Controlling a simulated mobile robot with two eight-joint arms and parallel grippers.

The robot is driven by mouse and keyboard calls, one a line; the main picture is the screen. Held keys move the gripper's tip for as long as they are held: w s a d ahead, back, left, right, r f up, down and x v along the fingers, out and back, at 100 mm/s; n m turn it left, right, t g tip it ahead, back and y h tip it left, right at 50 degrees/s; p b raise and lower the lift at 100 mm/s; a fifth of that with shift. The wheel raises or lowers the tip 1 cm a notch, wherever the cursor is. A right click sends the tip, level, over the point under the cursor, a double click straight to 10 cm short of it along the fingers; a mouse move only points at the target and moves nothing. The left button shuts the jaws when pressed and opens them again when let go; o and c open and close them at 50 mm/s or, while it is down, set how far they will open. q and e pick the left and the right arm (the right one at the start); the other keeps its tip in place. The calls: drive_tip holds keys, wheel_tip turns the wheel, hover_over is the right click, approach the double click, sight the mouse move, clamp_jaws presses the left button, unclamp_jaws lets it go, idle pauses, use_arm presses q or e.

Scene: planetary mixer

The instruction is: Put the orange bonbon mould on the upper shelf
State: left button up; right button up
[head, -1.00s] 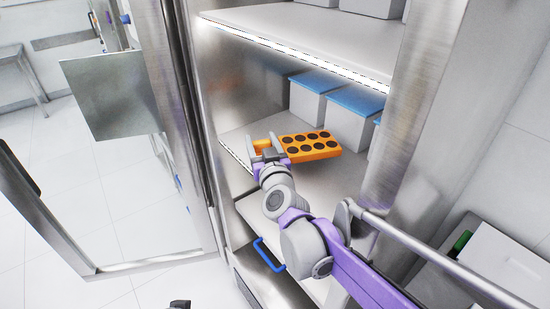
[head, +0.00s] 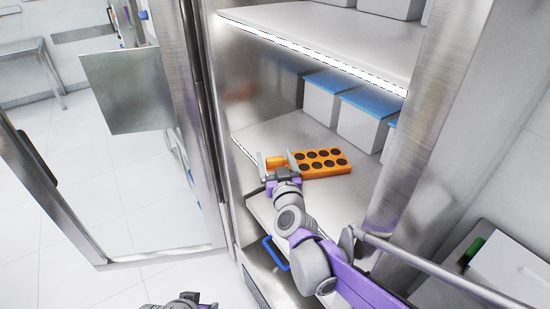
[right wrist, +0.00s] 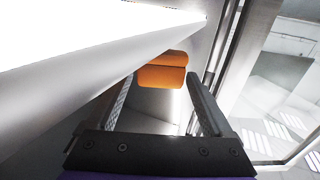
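The orange bonbon mould (head: 322,163) with dark round cavities lies flat on the shelf (head: 300,122) below the lit strip, in front of the white boxes. My right gripper (head: 278,160) is at the mould's left end, with its fingers apart on either side of the orange end piece. In the right wrist view the fingers (right wrist: 160,85) are wide apart, and the orange end (right wrist: 163,72) shows between and beyond their tips, with gaps at both sides. Part of my left arm's end (head: 185,302) shows at the bottom edge; its fingers cannot be made out.
White boxes with blue lids (head: 365,115) stand behind and right of the mould. A higher shelf (head: 320,30) with a lit front edge is above. The steel cabinet post (head: 425,130) is at right; the open door (head: 110,170) is at left. A blue handle (head: 273,254) is below.

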drive_tip(key=shift+r, duration=0.1)
use_arm(q)
drive_tip(key=shift+s+f+b, duration=0.25)
drive_tip(key=shift+f+b, duration=0.2)
drive_tip(key=shift+f, duration=0.2)
drive_tip(key=shift+s+f+b, duration=0.25)
drive_tip(key=shift+f+b, duration=0.2)
drive_tip(key=shift+f, duration=0.15)
drive_tip(key=shift+s+f+b, duration=0.25)
drive_tip(key=shift+f+b, duration=0.2)
drive_tip(key=shift+f, duration=0.2)
use_arm(e)
drive_tip(key=shift+v, duration=6)
